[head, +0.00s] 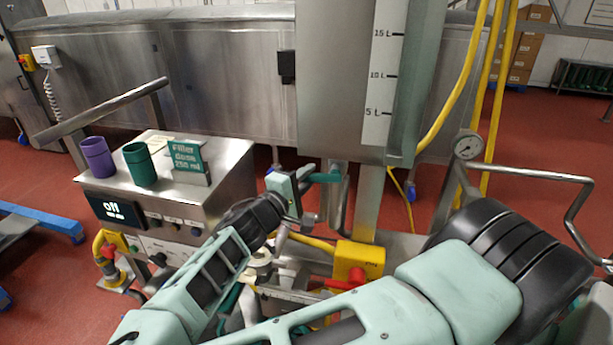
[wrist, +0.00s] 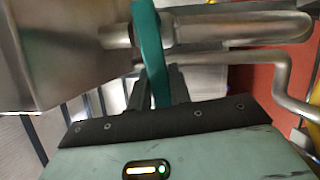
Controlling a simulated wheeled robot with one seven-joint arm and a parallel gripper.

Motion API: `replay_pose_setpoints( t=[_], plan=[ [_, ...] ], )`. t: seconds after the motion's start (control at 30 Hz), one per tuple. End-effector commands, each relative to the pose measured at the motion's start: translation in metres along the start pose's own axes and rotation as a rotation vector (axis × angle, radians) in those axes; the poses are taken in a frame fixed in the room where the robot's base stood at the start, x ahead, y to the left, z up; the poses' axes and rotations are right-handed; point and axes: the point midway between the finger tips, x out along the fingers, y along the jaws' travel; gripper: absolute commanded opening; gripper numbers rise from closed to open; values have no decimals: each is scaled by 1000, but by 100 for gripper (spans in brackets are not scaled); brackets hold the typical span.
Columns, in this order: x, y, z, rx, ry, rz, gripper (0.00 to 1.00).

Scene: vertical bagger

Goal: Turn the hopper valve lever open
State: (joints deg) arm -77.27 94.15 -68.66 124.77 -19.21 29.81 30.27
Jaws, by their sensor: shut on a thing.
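The hopper valve lever is a teal handle (head: 326,177) below the steel hopper (head: 335,90) in the head view. In the wrist view the lever (wrist: 148,35) runs down between my fingers. My gripper (head: 306,186) is shut on the lever, coming in from the left; it also shows in the wrist view (wrist: 160,88). The fingertips and the lever's end are partly hidden in the head view. The steel valve pipe (wrist: 115,33) meets the lever in the wrist view.
A control box (head: 225,160) with a purple cup (head: 97,158), a green cup (head: 140,165) and a green sign (head: 189,162) stands at left. A yellow block (head: 360,258) with a red handle sits below the hopper.

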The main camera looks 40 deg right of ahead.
Motion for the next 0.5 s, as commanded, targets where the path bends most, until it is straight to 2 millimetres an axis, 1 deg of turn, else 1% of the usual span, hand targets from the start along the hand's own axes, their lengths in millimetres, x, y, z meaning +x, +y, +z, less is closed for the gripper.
replay_pose_setpoints(
  t=[0.03,0.5],
  plan=[
    [-1,-5,-1,-36,2,15,0],
    [2,-31,6,-439,3,183,0]
  ],
)
